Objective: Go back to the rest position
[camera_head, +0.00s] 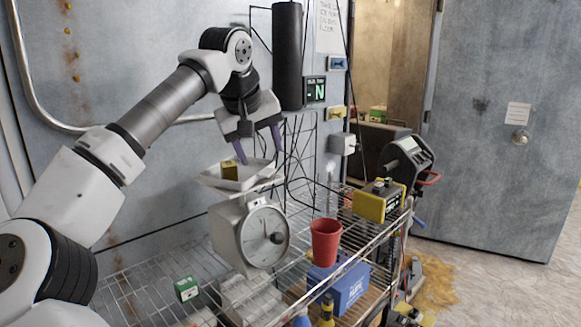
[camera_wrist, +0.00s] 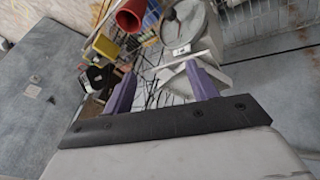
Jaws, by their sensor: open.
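My gripper (camera_head: 258,146) is open, with its two purple fingers pointing down over the pan of a kitchen scale (camera_head: 262,236). A small yellow-brown box (camera_head: 229,170) sits in the white pan (camera_head: 208,181), close to the left finger. I see no object held between the fingers. In the wrist view the fingers of my gripper (camera_wrist: 162,90) are spread apart, with the pan edge (camera_wrist: 222,72) near the right finger. The scale (camera_wrist: 186,25) shows beyond them. The small box cannot be made out in the wrist view.
The scale stands on a wire shelf (camera_head: 140,290) with a red cup (camera_head: 325,242), a green-white box (camera_head: 187,289) and a blue box (camera_head: 345,285). A yellow device (camera_head: 377,201) sits at the shelf's right end. A black cylinder (camera_head: 288,55) hangs beside my wrist. A grey door (camera_head: 500,130) stands right.

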